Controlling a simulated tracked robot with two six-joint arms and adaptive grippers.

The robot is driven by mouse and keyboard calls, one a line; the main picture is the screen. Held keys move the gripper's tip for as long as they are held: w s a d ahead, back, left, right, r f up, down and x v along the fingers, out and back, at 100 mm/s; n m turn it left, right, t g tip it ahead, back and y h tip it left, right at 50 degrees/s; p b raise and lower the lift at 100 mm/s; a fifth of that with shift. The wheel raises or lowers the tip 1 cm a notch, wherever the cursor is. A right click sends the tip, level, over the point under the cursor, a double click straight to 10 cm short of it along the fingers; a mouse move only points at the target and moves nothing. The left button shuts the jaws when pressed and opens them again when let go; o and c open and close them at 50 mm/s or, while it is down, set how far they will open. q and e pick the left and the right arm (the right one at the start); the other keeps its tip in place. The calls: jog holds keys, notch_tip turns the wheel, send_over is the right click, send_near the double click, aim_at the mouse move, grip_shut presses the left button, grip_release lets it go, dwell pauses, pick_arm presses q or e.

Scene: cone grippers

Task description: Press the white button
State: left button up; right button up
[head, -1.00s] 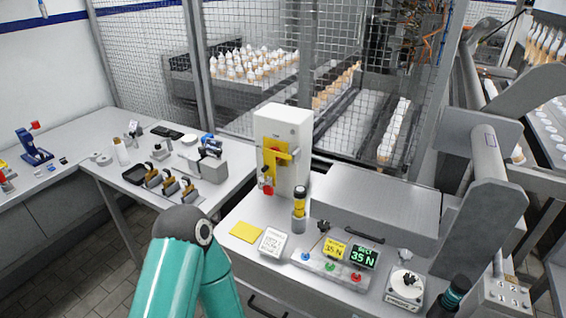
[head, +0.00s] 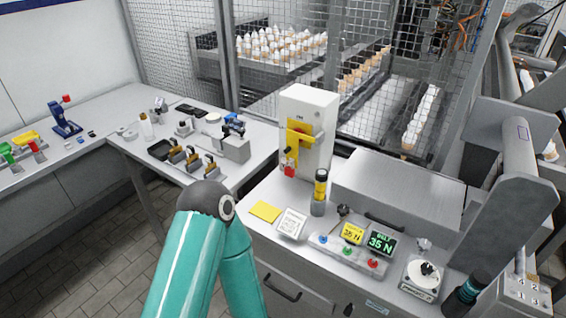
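I cannot make out a clearly white button. A grey console (head: 338,260) on the near bench carries a blue button (head: 323,239), a green button (head: 347,250) and a red button (head: 373,263) in a row. Behind them stand a yellow display (head: 352,233) and a green-lettered dark display (head: 381,243), each appearing to read 35 N. My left arm, teal with a dark elbow, rises at the lower middle, left of the console; its gripper is out of frame. A dark part with a teal ring shows at lower right, but no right gripper is visible.
A numbered box (head: 523,298) is at far right. A yellow pad (head: 265,211) and white card (head: 292,223) lie left.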

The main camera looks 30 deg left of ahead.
pick_arm(q)
grip_shut()
dwell(1.2)
